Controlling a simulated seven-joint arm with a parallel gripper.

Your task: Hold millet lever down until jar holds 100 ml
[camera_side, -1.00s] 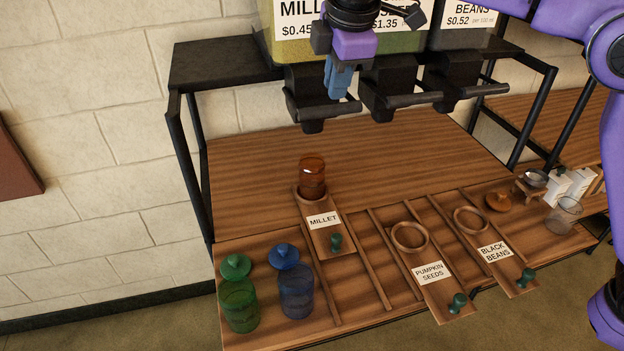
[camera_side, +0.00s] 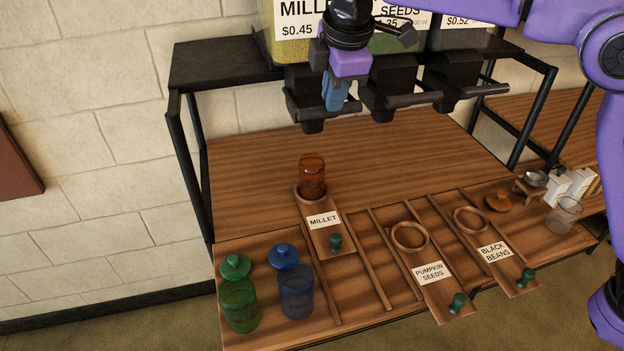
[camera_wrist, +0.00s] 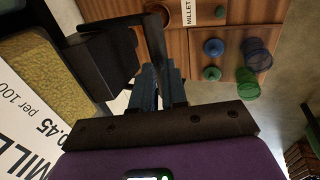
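The millet dispenser (camera_side: 305,88) hangs under the left bin, with its dark lever bar (camera_side: 353,107) at the front. My gripper (camera_side: 335,106) has its blue fingers close together, pointing down at the lever; they look shut, with nothing visibly held. The amber jar (camera_side: 312,175) stands upright in the ring of the MILLET board (camera_side: 322,222), below the spout. Its fill level is too small to read.
The pumpkin seeds dispenser (camera_side: 392,88) and black beans dispenser (camera_side: 455,78) sit close on the right. A green jar (camera_side: 239,306) and a blue jar (camera_side: 296,293) stand at the front left. The PUMPKIN SEEDS ring (camera_side: 410,237) and BLACK BEANS ring (camera_side: 470,220) are empty.

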